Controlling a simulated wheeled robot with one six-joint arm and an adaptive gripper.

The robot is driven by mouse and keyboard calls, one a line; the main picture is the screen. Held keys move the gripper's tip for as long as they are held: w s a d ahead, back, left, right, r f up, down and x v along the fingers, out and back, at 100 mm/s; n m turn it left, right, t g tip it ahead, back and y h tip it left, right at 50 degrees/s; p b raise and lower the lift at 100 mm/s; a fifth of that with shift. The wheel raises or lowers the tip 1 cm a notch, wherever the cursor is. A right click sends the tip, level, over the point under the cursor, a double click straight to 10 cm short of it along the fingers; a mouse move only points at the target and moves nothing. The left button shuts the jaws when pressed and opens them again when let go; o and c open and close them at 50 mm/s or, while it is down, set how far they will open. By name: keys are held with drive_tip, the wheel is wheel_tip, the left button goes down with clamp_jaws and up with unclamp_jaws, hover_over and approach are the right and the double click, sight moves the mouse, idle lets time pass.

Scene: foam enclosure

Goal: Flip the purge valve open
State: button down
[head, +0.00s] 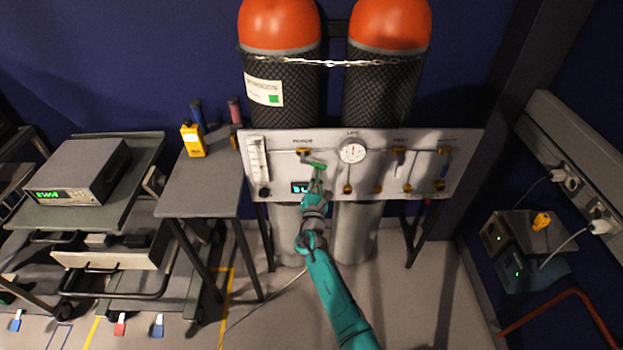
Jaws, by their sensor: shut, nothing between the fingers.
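The grey gas panel (461,170) stands in front of two gas cylinders. Its upper left label appears to read "PURGE", and a brass valve fitting (303,152) sits just below that label. A small green piece (318,165), possibly the valve's lever, lies slightly tilted just right of and below the fitting. My gripper (317,174) is shut and reaches up to the panel just below the green piece. I cannot tell whether they touch. The gripper and wrist hide part of the panel beside the small lit display (299,187).
A round gauge (353,151) and more brass valves (399,155) are right of my gripper. A flow tube (257,160) is at the panel's left end. A side table (196,188) with a yellow device (193,140) stands left. Open floor lies in front.

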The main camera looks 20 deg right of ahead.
drive_tip(key=r+n, duration=0.1)
drive_tip(key=n, duration=0.1)
drive_tip(key=d+r+n+y, duration=0.1)
drive_tip(key=n, duration=0.1)
drive_tip(key=shift+s+d+t, duration=0.2)
drive_tip(key=shift+t, duration=0.1)
drive_tip(key=shift+r, duration=0.1)
idle(0.4)
